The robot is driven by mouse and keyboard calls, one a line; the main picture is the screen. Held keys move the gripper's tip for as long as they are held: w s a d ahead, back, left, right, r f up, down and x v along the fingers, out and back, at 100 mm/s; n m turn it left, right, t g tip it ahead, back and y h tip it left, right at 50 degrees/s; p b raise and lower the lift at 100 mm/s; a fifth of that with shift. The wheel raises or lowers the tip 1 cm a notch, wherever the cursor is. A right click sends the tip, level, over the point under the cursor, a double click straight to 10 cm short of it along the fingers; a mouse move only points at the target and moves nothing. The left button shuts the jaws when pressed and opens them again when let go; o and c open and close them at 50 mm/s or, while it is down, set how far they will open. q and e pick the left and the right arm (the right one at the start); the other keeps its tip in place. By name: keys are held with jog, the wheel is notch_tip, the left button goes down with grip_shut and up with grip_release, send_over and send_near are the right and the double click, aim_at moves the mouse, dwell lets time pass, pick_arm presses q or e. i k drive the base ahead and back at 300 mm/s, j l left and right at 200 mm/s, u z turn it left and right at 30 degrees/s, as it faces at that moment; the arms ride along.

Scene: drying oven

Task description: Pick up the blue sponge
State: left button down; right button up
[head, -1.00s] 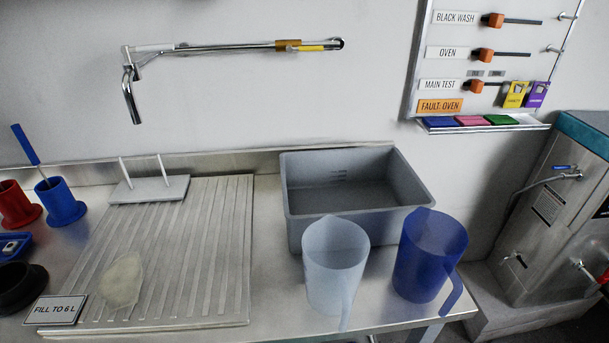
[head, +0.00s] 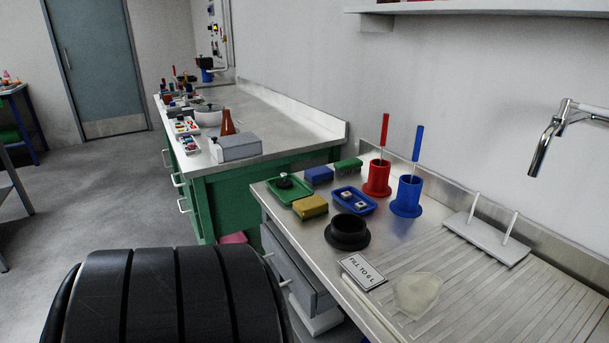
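The blue sponge (head: 319,175) is a small blue block near the back left of the steel bench. It lies behind the green tray (head: 272,192) and to the left of a green sponge (head: 348,165). A yellow sponge (head: 310,207) sits in front of it, nearer the bench's front edge. The blue sponge looks unobstructed from here. Neither of my grippers is in view.
A blue tray (head: 371,208) with small white items, a red holder (head: 377,178), a blue holder (head: 407,196) and a black round collar (head: 347,232) stand to its right. A "FILL TO 6 L" sign (head: 362,272) lies in front. A green-fronted bench (head: 275,178) is beyond.

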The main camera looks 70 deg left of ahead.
aim_at(322, 174)
jog(key=u, duration=2.1)
